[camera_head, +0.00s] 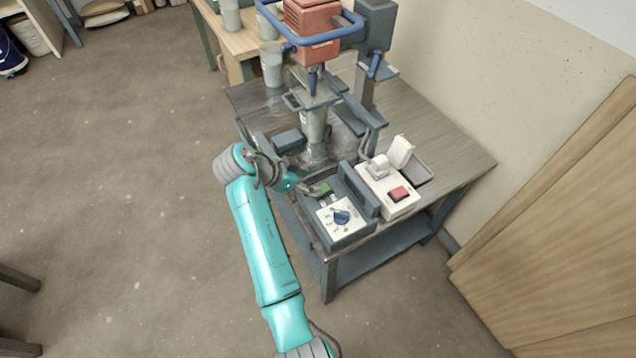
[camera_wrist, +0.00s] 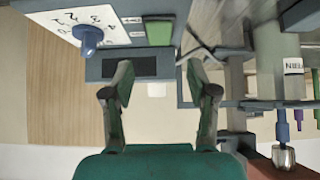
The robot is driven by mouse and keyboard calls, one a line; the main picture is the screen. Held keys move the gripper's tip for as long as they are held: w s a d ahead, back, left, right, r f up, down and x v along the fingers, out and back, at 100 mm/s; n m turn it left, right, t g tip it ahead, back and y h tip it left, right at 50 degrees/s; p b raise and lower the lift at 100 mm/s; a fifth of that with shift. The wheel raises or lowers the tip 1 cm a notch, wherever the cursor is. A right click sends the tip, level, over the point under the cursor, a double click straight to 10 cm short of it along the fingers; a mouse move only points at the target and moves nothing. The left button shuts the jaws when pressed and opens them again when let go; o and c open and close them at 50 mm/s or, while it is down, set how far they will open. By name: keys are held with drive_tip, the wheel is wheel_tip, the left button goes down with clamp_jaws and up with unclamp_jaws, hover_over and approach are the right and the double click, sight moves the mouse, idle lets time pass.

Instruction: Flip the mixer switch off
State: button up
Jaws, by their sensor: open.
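The mixer (camera_head: 313,45) has a red motor head and a blue guard bar, with a shaft above a pale bucket (camera_head: 315,125). A dark control box (camera_head: 345,230) stands at the table's front corner. Its white plate has a blue dial (camera_head: 341,216), also in the wrist view (camera_wrist: 88,38). Beside the plate is a green switch (camera_head: 325,188), clearer in the wrist view (camera_wrist: 159,32). My gripper (camera_wrist: 160,84) is open and empty, its fingers either side of the line to the green switch. In the head view my gripper (camera_head: 318,191) is close to the box; contact cannot be told.
A white box (camera_head: 388,190) with a red button (camera_head: 399,193) and a raised white part stands right of the control box. The dark table (camera_head: 450,165) is clear at right. A wooden panel leans at far right. Open floor lies left.

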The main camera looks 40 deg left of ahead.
drive_tip(key=shift+v, duration=2.75)
